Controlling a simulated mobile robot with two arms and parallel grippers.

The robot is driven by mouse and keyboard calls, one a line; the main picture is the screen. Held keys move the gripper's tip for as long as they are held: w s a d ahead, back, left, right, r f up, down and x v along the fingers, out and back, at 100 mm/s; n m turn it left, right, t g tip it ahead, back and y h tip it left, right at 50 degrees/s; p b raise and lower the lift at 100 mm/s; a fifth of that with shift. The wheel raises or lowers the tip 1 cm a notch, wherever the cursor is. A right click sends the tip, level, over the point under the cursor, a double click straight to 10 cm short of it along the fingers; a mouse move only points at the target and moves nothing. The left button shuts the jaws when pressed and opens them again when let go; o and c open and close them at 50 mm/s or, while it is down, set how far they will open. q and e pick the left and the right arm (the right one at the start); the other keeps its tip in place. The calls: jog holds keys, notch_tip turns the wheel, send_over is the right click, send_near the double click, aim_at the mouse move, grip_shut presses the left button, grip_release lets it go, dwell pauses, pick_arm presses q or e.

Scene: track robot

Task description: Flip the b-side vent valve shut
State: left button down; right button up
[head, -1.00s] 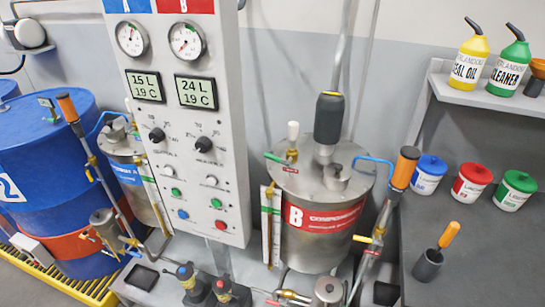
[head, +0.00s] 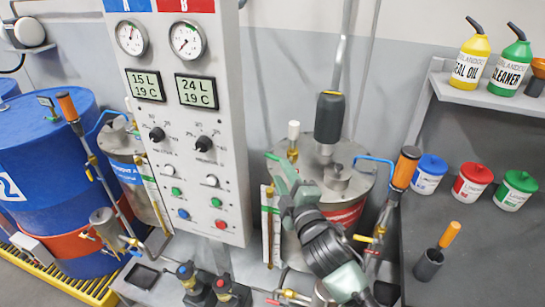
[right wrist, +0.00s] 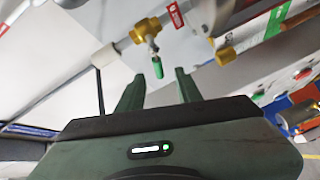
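The B-side tank (head: 345,214) is a steel drum with a red band. On its lid a brass valve body (head: 293,154) stands under a white cap (head: 294,131), with a green lever (head: 272,157) pointing left. My right gripper (head: 279,174) reaches up from the lower right, its fingers close to that lever and partly overlapping it. In the right wrist view the two fingers (right wrist: 158,88) are apart and empty. Just ahead of them is a brass valve (right wrist: 150,30) with a green lever (right wrist: 157,66), apparently the same valve. My left gripper is not in view.
The control panel (head: 226,120) stands close to the left of the tank. A black-topped mixer (head: 329,118) rises behind the lid, and an orange-handled rod (head: 405,167) is to the right. A sight gauge (head: 266,225) is beside the tank.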

aim_at(273, 159)
jog(key=p+x, duration=0.1)
jog(key=x, duration=0.6)
jog(key=shift+w+a+r, duration=0.1)
jog(key=shift+w+a, duration=0.1)
jog(key=shift+w, duration=0.05)
grip_shut()
jog(key=n+g+p, duration=0.1)
jog(key=p, duration=0.4)
jog(key=shift+n+p, duration=0.4)
jog(key=shift+f+n+g+h+p, duration=0.3)
jog(key=shift+f+g+h+p, duration=0.1)
jog(key=shift+f+p, duration=0.15)
jog(key=shift+f, duration=0.15)
